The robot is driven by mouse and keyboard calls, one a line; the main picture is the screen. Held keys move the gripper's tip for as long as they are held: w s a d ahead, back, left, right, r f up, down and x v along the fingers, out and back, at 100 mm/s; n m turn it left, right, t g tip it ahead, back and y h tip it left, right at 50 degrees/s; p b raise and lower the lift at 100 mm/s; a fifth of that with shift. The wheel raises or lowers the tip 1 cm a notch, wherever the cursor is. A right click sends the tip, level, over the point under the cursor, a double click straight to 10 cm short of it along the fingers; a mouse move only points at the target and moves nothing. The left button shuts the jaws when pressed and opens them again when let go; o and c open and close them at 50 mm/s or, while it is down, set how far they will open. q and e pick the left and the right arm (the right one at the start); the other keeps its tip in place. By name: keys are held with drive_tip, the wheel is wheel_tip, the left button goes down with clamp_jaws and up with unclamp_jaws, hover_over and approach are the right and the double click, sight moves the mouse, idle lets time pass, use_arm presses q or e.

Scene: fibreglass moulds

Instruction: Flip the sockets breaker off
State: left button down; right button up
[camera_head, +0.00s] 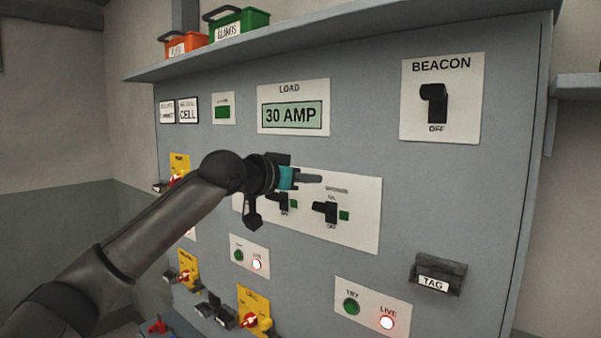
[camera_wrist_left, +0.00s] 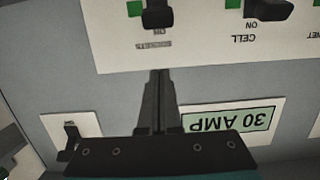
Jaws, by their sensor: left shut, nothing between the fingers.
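The sockets breaker is a black lever (camera_head: 325,211) on a white panel (camera_head: 362,225), with OFF below it and a green square at its right. In the upside-down left wrist view, the same lever (camera_wrist_left: 157,13) stands at the top, close to its ON mark and blurred label. I cannot tell its exact position. A second breaker (camera_head: 279,202), labelled CELL in the wrist view, sits to its left, partly behind my arm. My left gripper (camera_head: 316,179) is shut and empty. Its fingertips (camera_wrist_left: 160,72) are above the sockets breaker, apart from the lever. My right gripper is not in view.
The 30 AMP load display (camera_head: 292,115) is above the breaker panel. The beacon switch (camera_head: 434,103) is at the upper right. A tag holder (camera_head: 437,275) juts out at the lower right. Try and live lamps (camera_head: 370,311) sit below. A shelf (camera_head: 330,37) overhangs the board with bins.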

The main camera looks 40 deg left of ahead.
sight(334, 179)
use_arm(q)
drive_tip(key=p+x, duration=0.2)
drive_tip(key=x, duration=0.3)
drive_tip(key=shift+w, duration=0.3)
drive_tip(key=shift+s+f, duration=0.3)
drive_tip(key=shift+f, duration=0.25)
drive_tip(key=shift+s+f, duration=0.35)
drive_tip(key=shift+f, duration=0.25)
drive_tip(key=shift+s+a+f, duration=0.15)
drive_tip(key=shift+s+f, duration=0.3)
drive_tip(key=shift+f, duration=0.25)
drive_tip(key=shift+s, duration=0.1)
